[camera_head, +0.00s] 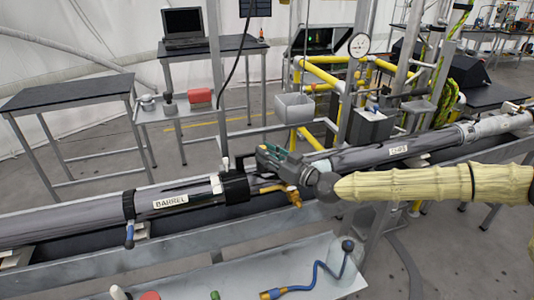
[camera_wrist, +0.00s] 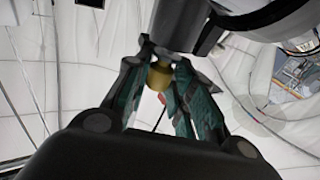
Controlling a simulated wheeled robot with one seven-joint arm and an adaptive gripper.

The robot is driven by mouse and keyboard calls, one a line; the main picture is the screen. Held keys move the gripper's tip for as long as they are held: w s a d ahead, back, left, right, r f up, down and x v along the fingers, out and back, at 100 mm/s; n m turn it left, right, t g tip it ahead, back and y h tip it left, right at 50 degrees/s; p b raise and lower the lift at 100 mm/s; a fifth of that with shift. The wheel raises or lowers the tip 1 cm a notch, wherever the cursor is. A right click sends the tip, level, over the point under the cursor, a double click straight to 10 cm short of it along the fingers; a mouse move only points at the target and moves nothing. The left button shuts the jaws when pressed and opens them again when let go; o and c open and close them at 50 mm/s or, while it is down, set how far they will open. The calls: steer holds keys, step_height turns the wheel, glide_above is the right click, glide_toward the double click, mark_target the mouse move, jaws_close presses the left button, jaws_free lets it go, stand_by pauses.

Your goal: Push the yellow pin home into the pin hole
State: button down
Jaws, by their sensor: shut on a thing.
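The yellow pin (camera_wrist: 160,75) shows as a short brass-yellow cylinder between the two green finger pads of my gripper (camera_wrist: 158,62) in the wrist view. The fingers are shut on it. Its upper end meets a grey part beside a dark cylinder. In the head view my gripper (camera_head: 264,157) is beside the black collar (camera_head: 235,187) at the right end of the tube marked BARREL (camera_head: 170,201). The pin cannot be made out there. The pin hole is hidden in both views, so how deep the pin sits cannot be told.
An orange-yellow fitting (camera_head: 284,191) lies just below my gripper. A second long tube (camera_head: 375,153) runs to the right. Yellow railings (camera_head: 325,76) and a grey bin (camera_head: 294,107) are behind.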

steer(key=shift+f, duration=0.35)
steer(key=c, duration=1.1)
jaws_free()
steer(key=shift+c, duration=0.2)
steer(key=shift+f, duration=0.1)
steer(key=shift+s+d+f, duration=0.1)
steer(key=shift+s+d, duration=0.3)
steer(key=shift+d, duration=0.15)
steer(key=v, duration=1)
steer(key=shift+s+d, duration=0.25)
steer(key=shift+s, duration=0.05)
steer(key=shift+a, duration=0.1)
